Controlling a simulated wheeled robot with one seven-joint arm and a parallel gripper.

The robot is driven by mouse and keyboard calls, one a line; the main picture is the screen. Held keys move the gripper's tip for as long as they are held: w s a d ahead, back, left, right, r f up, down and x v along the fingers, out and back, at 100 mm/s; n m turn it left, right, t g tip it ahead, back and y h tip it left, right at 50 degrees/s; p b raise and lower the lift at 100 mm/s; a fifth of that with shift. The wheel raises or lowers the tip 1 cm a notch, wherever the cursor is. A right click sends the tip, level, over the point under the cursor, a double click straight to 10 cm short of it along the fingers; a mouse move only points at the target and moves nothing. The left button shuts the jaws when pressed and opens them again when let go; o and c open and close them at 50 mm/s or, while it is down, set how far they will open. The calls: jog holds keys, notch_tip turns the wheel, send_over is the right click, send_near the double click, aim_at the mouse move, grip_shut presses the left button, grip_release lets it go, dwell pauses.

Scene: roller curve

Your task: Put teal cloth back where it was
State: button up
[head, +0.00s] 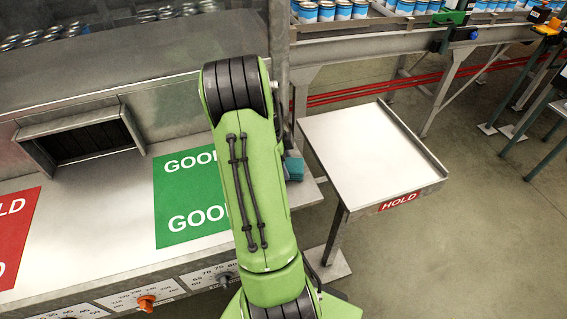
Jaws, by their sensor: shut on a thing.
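A small piece of the teal cloth (294,168) shows just right of my green arm, near the right end of the bench. My arm hides the rest of it. Only a sliver of my gripper (288,145) shows past the arm's edge, directly above the cloth. It is shut on the teal cloth. The fingertips are hidden, and I cannot tell whether the cloth touches the bench top.
The bench (90,210) carries a green GOOD mat (185,190) and a red mat (14,235). A bare side table (365,150) marked HOLD stands to the right. Blue-and-white cans (325,11) line a conveyor behind. A dark chute (82,142) opens at left.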

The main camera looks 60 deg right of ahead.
jog(key=shift+f, duration=0.2)
jog(key=shift+f, duration=0.1)
jog(key=o, duration=1)
